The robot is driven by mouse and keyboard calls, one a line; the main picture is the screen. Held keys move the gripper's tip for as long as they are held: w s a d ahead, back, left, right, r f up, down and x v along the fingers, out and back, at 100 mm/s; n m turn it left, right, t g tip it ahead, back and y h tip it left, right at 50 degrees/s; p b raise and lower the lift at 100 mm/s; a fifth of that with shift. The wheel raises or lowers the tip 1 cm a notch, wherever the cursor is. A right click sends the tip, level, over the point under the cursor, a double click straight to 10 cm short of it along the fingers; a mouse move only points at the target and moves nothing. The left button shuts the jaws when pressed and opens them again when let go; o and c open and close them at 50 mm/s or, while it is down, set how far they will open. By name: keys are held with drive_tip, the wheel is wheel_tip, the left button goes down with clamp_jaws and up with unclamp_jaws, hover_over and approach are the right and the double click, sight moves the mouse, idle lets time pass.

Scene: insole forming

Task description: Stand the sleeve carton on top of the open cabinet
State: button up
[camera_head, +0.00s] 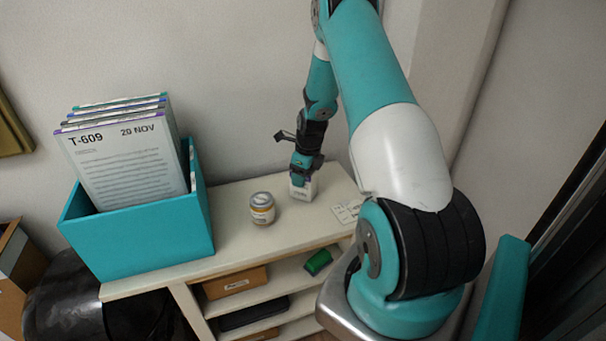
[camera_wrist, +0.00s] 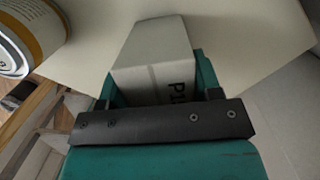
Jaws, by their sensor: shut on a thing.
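The sleeve carton (camera_head: 301,189) is a small white box with dark print, at the top of the open cabinet (camera_head: 235,208) near its back right. It also shows in the wrist view (camera_wrist: 155,60), between the teal jaws. My gripper (camera_head: 302,172) is shut on the carton from above. The carton looks upright, with its base at or very near the cabinet top; I cannot tell whether it touches. The cabinet is cream, with open shelves below.
A jar (camera_head: 262,208) with a tan label stands left of the carton. A teal bin (camera_head: 140,238) with several document sleeves fills the cabinet top's left end. A white printed card (camera_head: 346,212) lies to the right. The shelves hold a brown box (camera_head: 235,283) and a green item (camera_head: 318,262).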

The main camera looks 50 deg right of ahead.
drive_tip(key=shift+f, duration=0.1)
drive_tip(key=o, duration=1)
